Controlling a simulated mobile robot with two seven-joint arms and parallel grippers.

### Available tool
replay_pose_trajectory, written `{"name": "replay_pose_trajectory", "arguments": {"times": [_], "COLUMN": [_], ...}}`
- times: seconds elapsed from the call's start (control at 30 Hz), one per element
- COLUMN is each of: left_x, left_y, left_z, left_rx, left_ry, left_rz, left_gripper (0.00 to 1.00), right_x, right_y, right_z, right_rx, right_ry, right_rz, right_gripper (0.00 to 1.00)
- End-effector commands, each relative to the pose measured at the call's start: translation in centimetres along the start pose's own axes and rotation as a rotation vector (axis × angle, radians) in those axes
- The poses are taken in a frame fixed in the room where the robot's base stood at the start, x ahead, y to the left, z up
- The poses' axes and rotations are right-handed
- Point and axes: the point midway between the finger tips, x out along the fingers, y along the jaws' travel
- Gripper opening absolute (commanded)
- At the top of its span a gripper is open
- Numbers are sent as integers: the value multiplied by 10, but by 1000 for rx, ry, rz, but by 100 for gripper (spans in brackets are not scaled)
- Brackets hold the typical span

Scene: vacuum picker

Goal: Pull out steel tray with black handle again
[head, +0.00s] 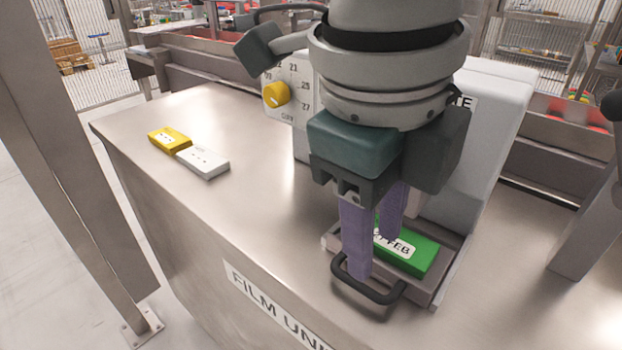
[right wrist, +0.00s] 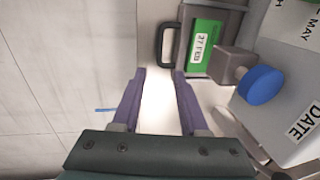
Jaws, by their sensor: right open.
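The steel tray (head: 424,291) sticks out of the front of the white machine and bears a green block (head: 423,258) with a white date label ending in FEB. Its black handle (head: 369,290) is at the near-left end of the tray. In the right wrist view the handle (right wrist: 163,44) lies just beyond the fingertips, with the green block (right wrist: 200,50) to its right. My right gripper (head: 374,255) points down with purple fingers apart, over the tray's handle end. It is open and empty in the right wrist view (right wrist: 159,74). Its fingers hide part of the block. My left gripper is not in view.
The white machine (head: 490,125) has a yellow knob (head: 276,94) on a dial; a blue knob (right wrist: 262,85) shows in the right wrist view. A yellow block (head: 169,139) and a white block (head: 203,162) lie on the steel counter (head: 245,215), which is clear between them and the tray.

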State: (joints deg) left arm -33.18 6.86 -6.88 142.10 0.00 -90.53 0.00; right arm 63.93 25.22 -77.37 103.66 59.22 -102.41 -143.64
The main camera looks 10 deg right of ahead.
Motion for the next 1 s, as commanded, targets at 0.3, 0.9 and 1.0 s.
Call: {"name": "replay_pose_trajectory", "arguments": {"times": [0.3,0.9,1.0], "left_x": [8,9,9], "left_y": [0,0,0], "left_z": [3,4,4], "left_rx": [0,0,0], "left_ry": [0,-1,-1], "left_rz": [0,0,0], "left_gripper": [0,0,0], "right_x": [60,76,76], "right_y": [1,1,1], "right_z": [-1,0,0], "right_rx": [2,1,1], "right_ry": [2,-3,-3], "right_rz": [1,1,1], "right_gripper": [44,29,18]}}
